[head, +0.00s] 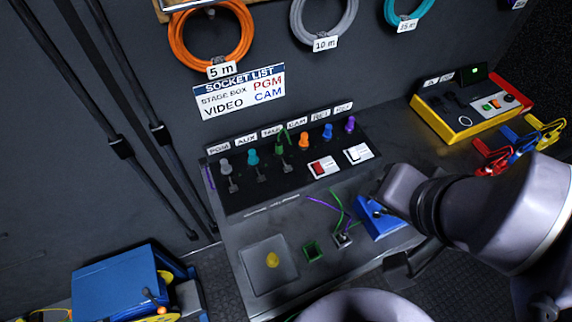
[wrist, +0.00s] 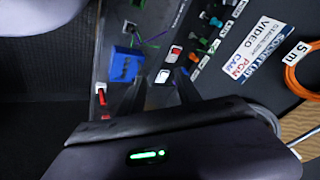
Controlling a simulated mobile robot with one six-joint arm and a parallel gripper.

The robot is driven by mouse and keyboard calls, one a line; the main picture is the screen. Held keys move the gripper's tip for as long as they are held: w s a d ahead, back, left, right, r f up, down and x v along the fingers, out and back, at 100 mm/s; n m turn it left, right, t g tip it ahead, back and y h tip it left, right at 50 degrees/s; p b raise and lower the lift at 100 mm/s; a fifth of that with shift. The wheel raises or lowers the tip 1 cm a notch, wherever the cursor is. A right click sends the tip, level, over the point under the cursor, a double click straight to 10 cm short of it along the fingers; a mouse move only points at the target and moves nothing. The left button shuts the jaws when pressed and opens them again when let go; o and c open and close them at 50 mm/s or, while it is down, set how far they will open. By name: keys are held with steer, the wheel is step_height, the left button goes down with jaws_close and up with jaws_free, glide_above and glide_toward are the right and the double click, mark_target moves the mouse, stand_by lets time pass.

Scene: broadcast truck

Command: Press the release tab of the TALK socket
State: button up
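The socket panel (head: 235,201) is dark, with a row of labels and coloured plugs. The third label looks like TALK (head: 272,132), and a green plug (head: 281,144) with a green cable stands below it. A small metal tab (head: 286,166) lies in front of that plug. In the wrist view the plugs are small at the upper right, and I cannot pick out the TALK tab.
A blue block (head: 378,222) is close to my arm. Loose cables (head: 335,211) lie on the desk. A yellow-and-red console (head: 470,105) stands at the right.

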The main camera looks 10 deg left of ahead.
steer(key=shift+c, duration=0.4)
jaws_close()
stand_by(1.4)
